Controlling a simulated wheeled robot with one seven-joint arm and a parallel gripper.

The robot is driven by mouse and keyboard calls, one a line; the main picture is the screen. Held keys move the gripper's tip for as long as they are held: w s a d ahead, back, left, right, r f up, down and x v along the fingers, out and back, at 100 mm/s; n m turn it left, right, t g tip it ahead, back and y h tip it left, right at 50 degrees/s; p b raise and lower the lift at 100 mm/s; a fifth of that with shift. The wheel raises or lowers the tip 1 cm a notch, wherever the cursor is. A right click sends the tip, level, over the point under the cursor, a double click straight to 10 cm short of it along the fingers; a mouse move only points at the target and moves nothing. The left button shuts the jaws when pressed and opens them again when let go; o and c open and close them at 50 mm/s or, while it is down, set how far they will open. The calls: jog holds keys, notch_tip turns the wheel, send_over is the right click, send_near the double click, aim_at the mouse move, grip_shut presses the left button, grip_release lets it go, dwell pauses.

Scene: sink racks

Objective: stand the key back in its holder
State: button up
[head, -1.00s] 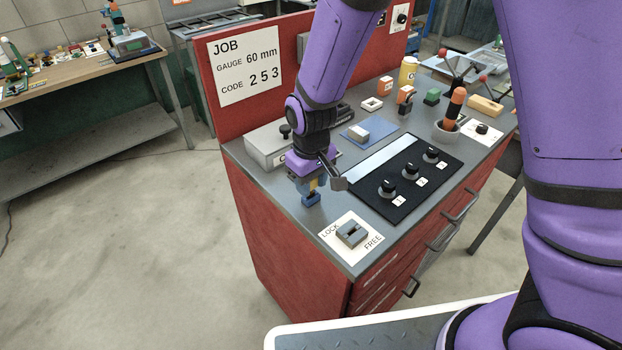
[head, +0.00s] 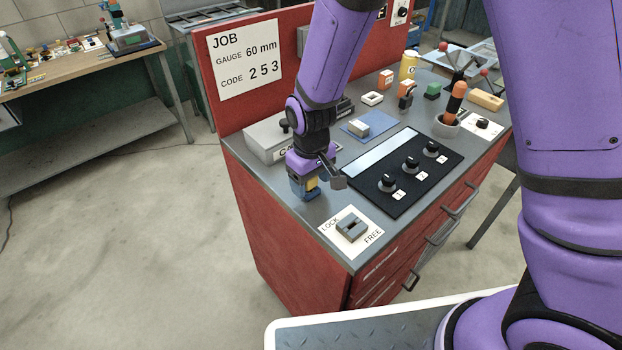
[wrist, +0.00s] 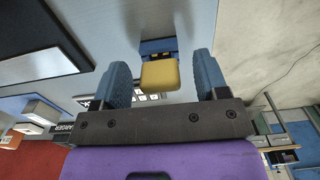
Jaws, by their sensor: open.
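The yellow key head (wrist: 160,75) shows in the wrist view between my two blue fingers, with gaps on both sides. It is small and partly covered in the head view (head: 312,184). A dark blue block (wrist: 158,46), which looks like the holder, shows just beyond the yellow head. The key's shaft is hidden, so I cannot tell how deep it sits. My gripper (head: 304,192) is open, pointing down around the key near the bench's front left edge. It also shows in the wrist view (wrist: 160,82).
A grey slotted lock (head: 351,228) on a white LOCK/FREE plate is at the near corner. A black panel with several knobs (head: 404,172) lies to the right. A grey box (head: 268,142) stands behind my gripper. Bare bench top lies between gripper and lock plate.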

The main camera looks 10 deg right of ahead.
notch_tip(320, 180, up, 11)
jog(key=shift+f, duration=0.1)
dwell(0.5)
dwell(0.3)
jog(key=s+d+r+m+t, duration=0.1)
jog(key=s+d+r+m, duration=0.15)
jog(key=d+r, duration=0.35)
jog(key=s+d+r+m+t+y, duration=0.1)
jog(key=s+d+r, duration=0.3)
jog(key=d+r, duration=0.25)
jog(key=s+d+r+m+t, duration=0.1)
jog(key=s+d+r, duration=0.2)
jog(key=d+r, duration=0.35)
jog(key=s+d+r+m+t+h, duration=0.1)
jog(key=s+d+m+t, duration=0.1)
jog(key=s+d, duration=0.3)
jog(key=shift+s+d+r, duration=0.3)
jog(key=shift+s+r, duration=0.1)
jog(key=shift+s, duration=1.6)
